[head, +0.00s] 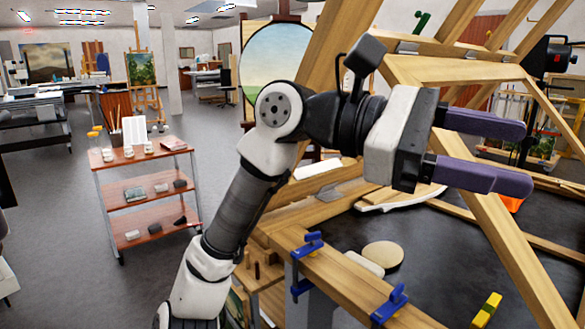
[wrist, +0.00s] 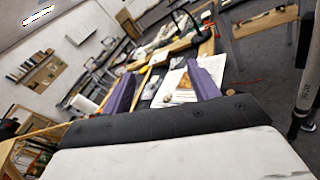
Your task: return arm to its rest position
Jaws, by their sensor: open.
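My gripper (head: 505,151) is raised in the head view, level and pointing right, with its two purple fingers spread apart and nothing between them. It is above a dark work surface (head: 410,230) and close to the slanted wooden beams. In the wrist view my gripper (wrist: 165,88) shows both purple fingers apart, with a distant table of papers and small items beyond them. My arm is bent and reaches up from the bottom of the head view.
A wooden frame (head: 520,240) with slanted beams surrounds my gripper at the right. Blue clamps (head: 389,304) grip the front beam. A trolley (head: 150,205) with jars stands left. A round landscape painting (head: 277,62) is behind my arm. Open floor (head: 60,230) lies left.

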